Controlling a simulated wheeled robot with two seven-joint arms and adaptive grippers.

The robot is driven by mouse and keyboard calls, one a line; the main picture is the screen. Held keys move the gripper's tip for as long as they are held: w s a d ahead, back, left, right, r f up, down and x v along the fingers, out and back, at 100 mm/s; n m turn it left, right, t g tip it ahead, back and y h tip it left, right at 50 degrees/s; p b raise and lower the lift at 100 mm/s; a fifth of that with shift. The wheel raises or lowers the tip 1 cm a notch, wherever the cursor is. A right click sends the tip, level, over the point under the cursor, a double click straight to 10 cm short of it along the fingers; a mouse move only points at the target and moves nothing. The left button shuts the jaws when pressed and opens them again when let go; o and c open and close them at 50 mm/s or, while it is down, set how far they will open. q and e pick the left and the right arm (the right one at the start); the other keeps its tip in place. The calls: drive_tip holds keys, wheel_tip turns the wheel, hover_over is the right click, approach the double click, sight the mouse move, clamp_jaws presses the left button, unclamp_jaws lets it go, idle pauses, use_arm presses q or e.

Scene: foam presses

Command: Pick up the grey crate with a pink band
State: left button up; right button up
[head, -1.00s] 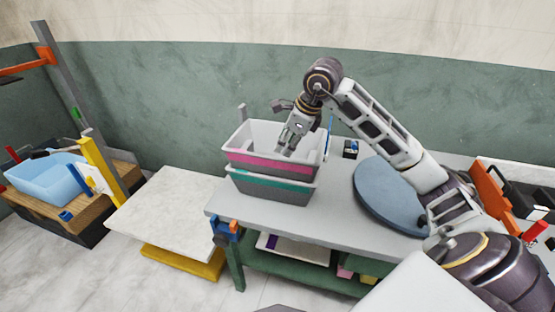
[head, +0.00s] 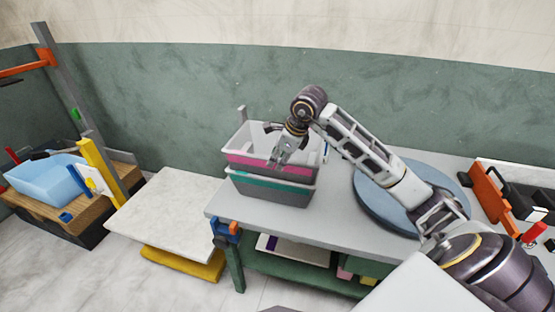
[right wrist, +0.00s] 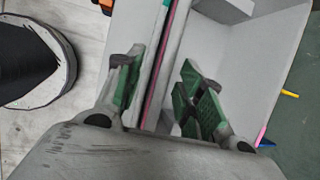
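The grey crate with a pink band (head: 244,160) sits on top of a grey crate with a teal band (head: 248,187) on the table. Its inside looks empty where it shows. My right gripper (head: 276,162) is at the front wall of the upper crate. In the right wrist view the open fingers of the right gripper (right wrist: 157,80) stand either side of the wall of the pink-banded crate (right wrist: 225,55), one inside and one outside. A gap shows between the fingers and the wall. My left gripper is not in view.
The grey table (head: 335,225) has a blue-grey round disc (head: 370,190) right of the crates. An orange item (head: 488,190) and dark items lie further right. A low white-topped platform (head: 165,215) stands at left, and a light-blue bin (head: 42,182) is at far left.

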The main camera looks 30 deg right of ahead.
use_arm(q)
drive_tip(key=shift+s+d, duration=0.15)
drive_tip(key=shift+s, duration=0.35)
use_arm(e)
drive_tip(key=shift+x, duration=0.8)
drive_tip(key=shift+w, duration=0.1)
